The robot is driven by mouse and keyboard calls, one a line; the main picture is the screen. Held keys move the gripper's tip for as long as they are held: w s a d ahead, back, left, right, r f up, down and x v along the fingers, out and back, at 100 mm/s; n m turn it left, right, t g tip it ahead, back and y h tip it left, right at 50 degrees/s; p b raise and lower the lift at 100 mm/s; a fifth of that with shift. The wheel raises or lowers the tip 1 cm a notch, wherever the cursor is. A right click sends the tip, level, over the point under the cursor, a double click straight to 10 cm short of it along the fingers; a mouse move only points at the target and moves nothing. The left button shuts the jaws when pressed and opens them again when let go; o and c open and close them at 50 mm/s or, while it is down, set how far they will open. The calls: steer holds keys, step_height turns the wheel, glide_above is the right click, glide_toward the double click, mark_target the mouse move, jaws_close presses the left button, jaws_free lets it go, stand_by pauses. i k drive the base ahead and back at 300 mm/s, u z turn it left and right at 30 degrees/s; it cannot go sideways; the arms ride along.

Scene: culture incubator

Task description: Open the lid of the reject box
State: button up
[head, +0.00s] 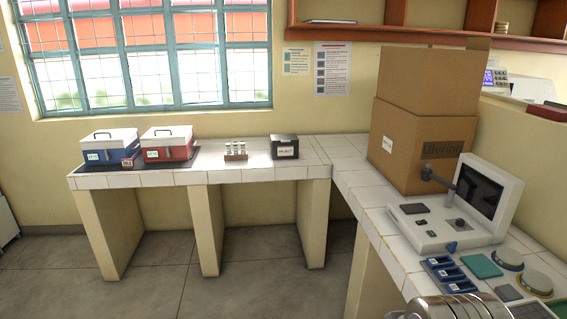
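The reject box (285,146) is a small black box with a white label on its front. It stands on the white-tiled bench under the window, near the corner where the two benches meet. Its dark lid looks shut, with a small handle or edge showing on top. I cannot make out a gripper in the head view, and nothing is seen touching the box.
A small rack of vials (235,151) stands left of the reject box. Further left are a red-and-white cooler (167,144) and a blue-and-white cooler (109,149). Large cardboard boxes (415,145) and an instrument with a screen (480,190) occupy the right bench.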

mark_target(285, 137)
steer(key=u, duration=0.1)
steer(key=i, duration=1.75)
steer(key=u, duration=0.55)
steer(key=i, duration=0.75)
steer(key=u, duration=0.5)
steer(key=i, duration=1)
steer(key=u, duration=0.1)
